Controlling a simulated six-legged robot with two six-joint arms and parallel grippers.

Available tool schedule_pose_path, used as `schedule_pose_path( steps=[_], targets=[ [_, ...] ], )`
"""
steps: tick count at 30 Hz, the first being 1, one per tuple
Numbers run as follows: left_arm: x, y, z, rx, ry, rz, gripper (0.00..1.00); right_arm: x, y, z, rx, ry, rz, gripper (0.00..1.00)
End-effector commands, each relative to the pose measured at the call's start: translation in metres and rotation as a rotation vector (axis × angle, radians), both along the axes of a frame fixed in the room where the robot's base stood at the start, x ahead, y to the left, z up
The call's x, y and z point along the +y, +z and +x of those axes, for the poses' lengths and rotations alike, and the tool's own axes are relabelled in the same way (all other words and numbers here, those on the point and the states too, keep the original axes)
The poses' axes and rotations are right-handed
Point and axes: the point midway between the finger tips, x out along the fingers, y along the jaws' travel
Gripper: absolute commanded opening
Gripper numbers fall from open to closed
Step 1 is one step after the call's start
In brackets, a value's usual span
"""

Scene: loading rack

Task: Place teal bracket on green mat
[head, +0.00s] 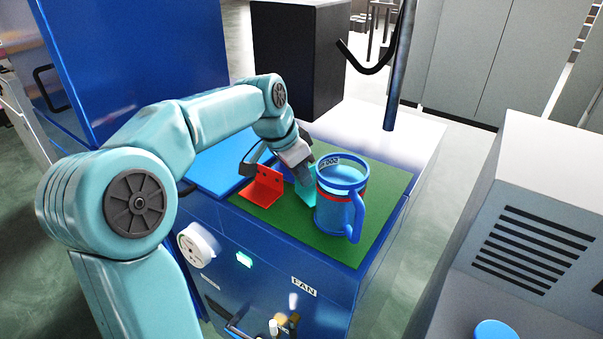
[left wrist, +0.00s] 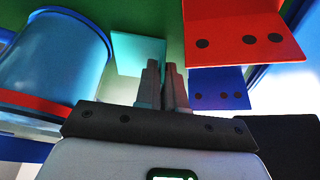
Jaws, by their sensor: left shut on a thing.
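The green mat (head: 330,241) lies on top of a blue cabinet. The teal bracket (head: 306,194) is over the mat, between the red bracket and the mug; I cannot tell whether it touches the mat. My left gripper (head: 300,173) comes down from above and is shut on the teal bracket. In the left wrist view the teal bracket (left wrist: 138,53) shows beyond the closely spaced fingers (left wrist: 163,80), which hide part of it. My right gripper is in neither view.
A red bracket (head: 262,188) stands just left of the teal one, with a blue bracket (left wrist: 217,88) near it. A blue mug (head: 335,213) with a red band stands close on the right. A blue panel (head: 218,168) lies left of the mat. The mat's front strip is clear.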

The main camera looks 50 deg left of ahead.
Motion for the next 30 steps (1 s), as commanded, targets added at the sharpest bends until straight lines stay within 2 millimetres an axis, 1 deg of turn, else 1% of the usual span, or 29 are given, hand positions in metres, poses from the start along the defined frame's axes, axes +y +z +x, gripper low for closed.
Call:
schedule_pose_path(
  steps=[4,5,6,7,14,18,20,27,30],
  targets=[
    [0.0,-0.004,0.0,-0.001,0.0,0.0,0.0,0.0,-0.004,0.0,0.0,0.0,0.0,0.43],
    [0.0,-0.002,0.0,0.0,-0.001,0.0,0.18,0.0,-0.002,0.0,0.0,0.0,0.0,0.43],
    [0.0,-0.002,0.0,0.0,0.0,-0.001,0.31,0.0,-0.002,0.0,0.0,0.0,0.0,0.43],
    [0.0,-0.002,0.0,0.0,0.0,-0.001,0.34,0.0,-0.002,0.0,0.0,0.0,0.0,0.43],
    [0.0,-0.002,0.0,0.001,0.0,-0.001,0.34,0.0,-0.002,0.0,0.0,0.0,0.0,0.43],
    [0.0,0.006,-0.002,-0.001,-0.001,0.0,0.34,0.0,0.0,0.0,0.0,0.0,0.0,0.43],
    [0.001,0.015,-0.005,-0.003,0.0,0.002,0.34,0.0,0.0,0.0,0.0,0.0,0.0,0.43],
    [0.003,0.066,-0.026,-0.003,0.0,0.002,0.34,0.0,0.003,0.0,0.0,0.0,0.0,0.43],
    [0.003,0.085,-0.034,-0.003,0.0,0.002,0.34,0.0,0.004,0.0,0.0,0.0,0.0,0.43]
  ],
)
